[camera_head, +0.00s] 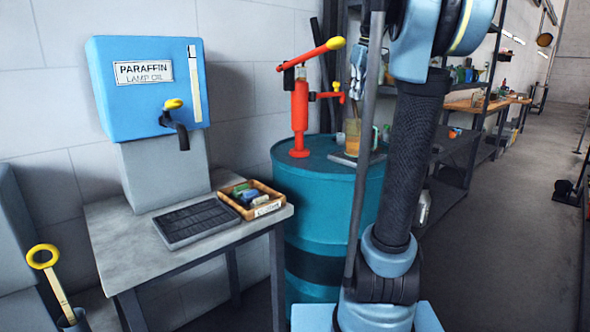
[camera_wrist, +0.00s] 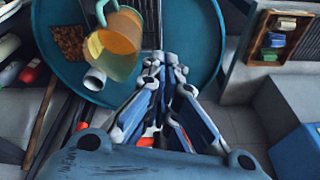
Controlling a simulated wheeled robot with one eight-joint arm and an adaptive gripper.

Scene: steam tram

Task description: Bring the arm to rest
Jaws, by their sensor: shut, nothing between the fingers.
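My arm stands raised on the right side of the head view. My gripper (camera_head: 358,75) is partly hidden behind a thin dark post there, above the teal drum (camera_head: 300,215). In the wrist view my gripper (camera_wrist: 166,60) has its fingers drawn together, with nothing seen between them. A jug of amber liquid (camera_wrist: 117,45) stands on the drum top to the left of the fingertips. The jug also shows in the head view (camera_head: 354,137), partly behind the post.
A red hand pump (camera_head: 299,115) with a yellow-tipped lever rises from the drum. A table (camera_head: 130,245) at left bears a blue paraffin dispenser (camera_head: 150,85), a black grate (camera_head: 196,224) and a small crate (camera_head: 268,209). Shelving stands behind my arm; open floor (camera_head: 520,220) lies at right.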

